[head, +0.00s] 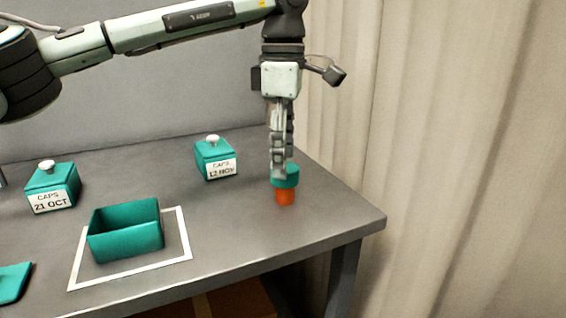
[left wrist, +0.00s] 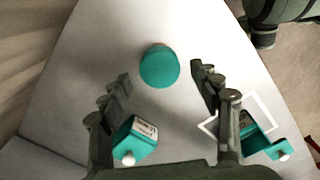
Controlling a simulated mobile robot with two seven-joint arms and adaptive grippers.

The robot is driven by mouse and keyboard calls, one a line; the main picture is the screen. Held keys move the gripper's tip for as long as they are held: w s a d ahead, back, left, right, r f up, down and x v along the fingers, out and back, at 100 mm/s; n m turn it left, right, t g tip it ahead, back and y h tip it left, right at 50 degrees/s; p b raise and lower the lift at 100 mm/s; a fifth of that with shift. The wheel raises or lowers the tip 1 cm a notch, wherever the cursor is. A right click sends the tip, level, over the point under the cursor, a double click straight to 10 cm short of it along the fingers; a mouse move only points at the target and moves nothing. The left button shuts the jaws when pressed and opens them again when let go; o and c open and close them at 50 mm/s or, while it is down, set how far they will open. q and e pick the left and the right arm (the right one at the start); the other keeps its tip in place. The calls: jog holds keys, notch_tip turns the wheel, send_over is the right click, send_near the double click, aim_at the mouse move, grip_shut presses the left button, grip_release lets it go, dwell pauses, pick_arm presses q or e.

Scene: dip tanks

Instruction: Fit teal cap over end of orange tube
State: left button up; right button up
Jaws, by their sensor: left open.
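The orange tube (head: 285,196) stands upright on the grey table near its right edge. The teal cap (head: 291,176) sits on the tube's upper end, and orange shows below it. How deep the tube goes into the cap cannot be seen. My left gripper (head: 280,174) points straight down at the cap, and its fingers cover part of it in the head view. In the left wrist view the round top of the teal cap (left wrist: 160,66) shows between the two spread fingers, with a gap on each side. My right gripper is not in view.
Two lidded teal boxes stand on the table, labelled CAPS 21 OCT (head: 51,188) and CAPS 12 NOV (head: 215,159). An open teal bin (head: 125,246) sits inside a white outline (head: 180,240). A flat teal piece (head: 14,282) lies at front left. The table around the tube is clear.

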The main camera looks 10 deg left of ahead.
pick_arm(q)
notch_tip(320, 180, up, 10)
dwell(0.3)
jog(key=shift+r, duration=0.1)
